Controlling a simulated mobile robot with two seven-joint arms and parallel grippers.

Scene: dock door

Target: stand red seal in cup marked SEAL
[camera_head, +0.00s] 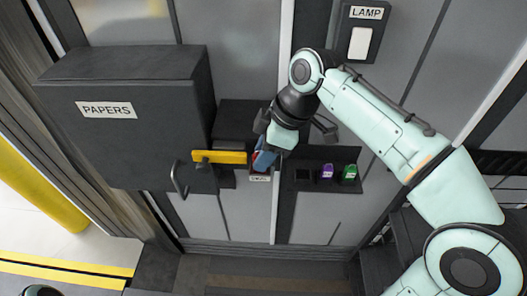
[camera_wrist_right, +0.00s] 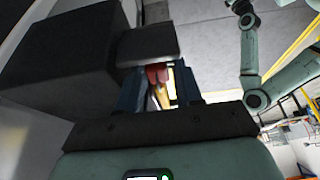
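The red seal (camera_head: 256,157) shows partly beside the blue fingers of my right gripper (camera_head: 264,160) in the head view. In the wrist view the red seal (camera_wrist_right: 157,75) sits between the two fingers of my right gripper (camera_wrist_right: 158,88), which look shut on it. The cup (camera_head: 260,177), with a small white label too blurred to read surely, is directly below the fingertips. The seal's lower end is hidden, so I cannot tell whether it is inside the cup or just above. My left gripper is not in view; part of my left arm shows in the wrist view.
A dark PAPERS box (camera_head: 130,135) projects from the wall at left. A yellow bar (camera_head: 219,157) is close left of my gripper. A rack (camera_head: 328,160) at right holds a purple seal (camera_head: 326,172) and a green seal (camera_head: 349,174), beside an empty slot. A LAMP switch (camera_head: 360,42) is above.

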